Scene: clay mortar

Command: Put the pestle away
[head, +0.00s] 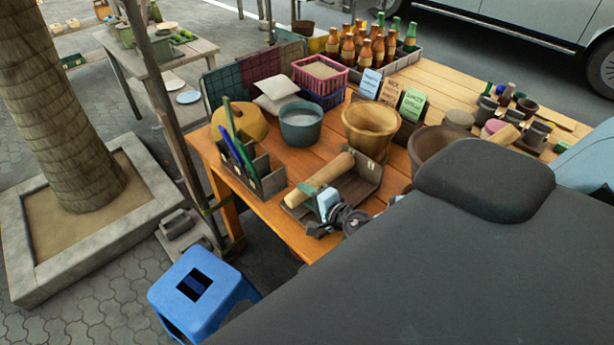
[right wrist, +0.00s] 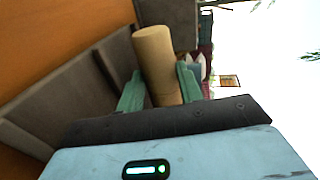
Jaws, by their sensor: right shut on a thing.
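The pestle (head: 332,170) is a thick tan wooden rod, lying slanted at the front of the wooden table, over a dark grey open tray (head: 362,183). I cannot tell whether it touches the tray floor. My right gripper (head: 312,192) is shut on the pestle near its lower left end. In the right wrist view the pestle (right wrist: 155,50) stands between the two green fingers (right wrist: 160,90), with the grey tray wall (right wrist: 117,62) beside it. My left gripper is not in view.
A grey holder with pens (head: 262,178) stands left of the tray. A teal pot (head: 300,125) and a round yellow-brown thing (head: 240,122) are behind it. A brown bowl (head: 432,143) is to the right. Bottles (head: 378,48) and small cards (head: 391,92) stand farther back.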

